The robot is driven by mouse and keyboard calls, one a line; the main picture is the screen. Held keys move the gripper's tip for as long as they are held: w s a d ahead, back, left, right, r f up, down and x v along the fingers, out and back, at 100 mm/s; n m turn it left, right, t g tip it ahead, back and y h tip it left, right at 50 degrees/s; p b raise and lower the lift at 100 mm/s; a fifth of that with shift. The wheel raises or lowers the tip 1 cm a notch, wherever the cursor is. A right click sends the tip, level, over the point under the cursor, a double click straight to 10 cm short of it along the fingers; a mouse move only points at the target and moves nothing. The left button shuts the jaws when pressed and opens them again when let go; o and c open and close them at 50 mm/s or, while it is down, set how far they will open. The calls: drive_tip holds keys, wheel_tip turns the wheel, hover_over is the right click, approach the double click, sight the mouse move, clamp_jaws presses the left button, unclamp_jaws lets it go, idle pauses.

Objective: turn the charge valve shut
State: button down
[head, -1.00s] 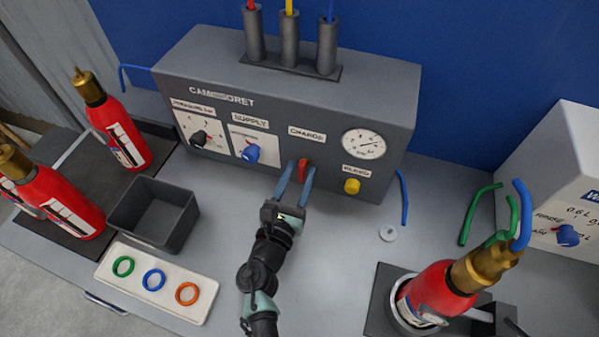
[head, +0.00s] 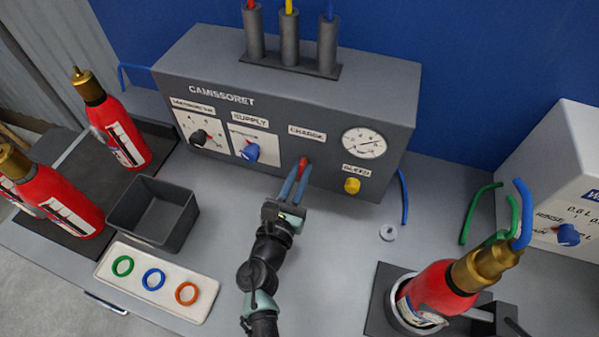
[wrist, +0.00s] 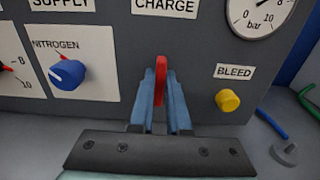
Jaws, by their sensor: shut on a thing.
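The charge valve's red handle (head: 303,164) is on the front of the grey panel box (head: 270,115), under the CHARGE label. It also shows in the wrist view (wrist: 160,80), upright, its flat lever standing on edge between the fingers. My gripper (head: 296,178) is shut on the handle, one blue finger on each side; it shows in the wrist view too (wrist: 160,95). The fingers hide part of the lever and its pivot.
The yellow BLEED knob (head: 352,186) and a gauge (head: 364,143) are right of the valve. The blue supply knob (head: 250,152) is left. A red extinguisher (head: 436,290) stands front right. A dark bin (head: 152,213) and ring tray (head: 155,282) are left of my arm.

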drive_tip(key=m+b, duration=0.3)
drive_tip(key=m, duration=0.1)
drive_tip(key=m+b, duration=0.4)
drive_tip(key=m, duration=0.1)
drive_tip(key=m+b, duration=0.4)
drive_tip(key=shift+s+d+f+m, duration=0.1)
drive_tip(key=shift+d+f+m, duration=0.2)
drive_tip(key=shift+f+m, duration=0.1)
drive_tip(key=shift+m+b, duration=1.5)
drive_tip(key=shift+m, duration=0.4)
drive_tip(key=c, duration=0.9)
unclamp_jaws()
drive_tip(key=shift+r, duration=0.1)
